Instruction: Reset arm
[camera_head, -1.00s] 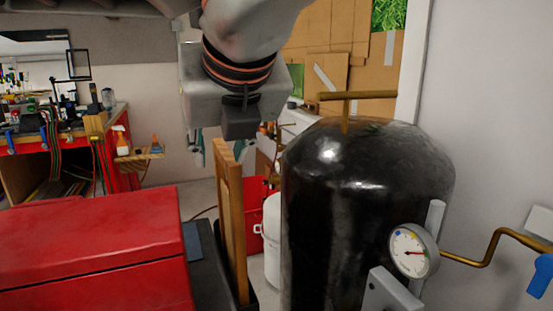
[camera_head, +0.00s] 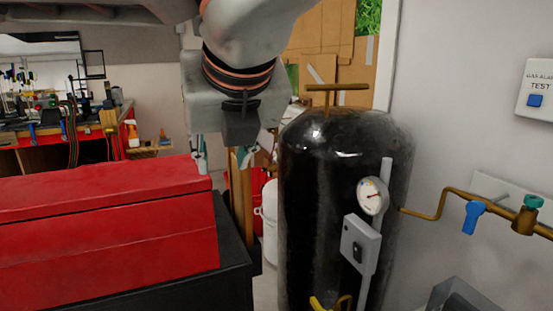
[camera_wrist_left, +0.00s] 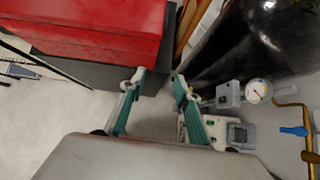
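My left gripper (camera_head: 222,160) hangs from the arm at the top middle of the head view. Its teal fingers show below the grey wrist, left of the black tank. In the left wrist view the gripper (camera_wrist_left: 157,76) has its two fingers apart with nothing between them, over grey floor near the red chest. My right gripper is in neither view. No glass rods can be made out.
A red chest (camera_head: 100,235) stands on a black base (camera_head: 232,255) at left. A black tank (camera_head: 330,180) with a gauge (camera_head: 372,196) stands at right. Brass pipe (camera_head: 432,214) with a blue valve handle (camera_head: 473,217) runs along the right wall. A cluttered workbench (camera_head: 60,125) is behind.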

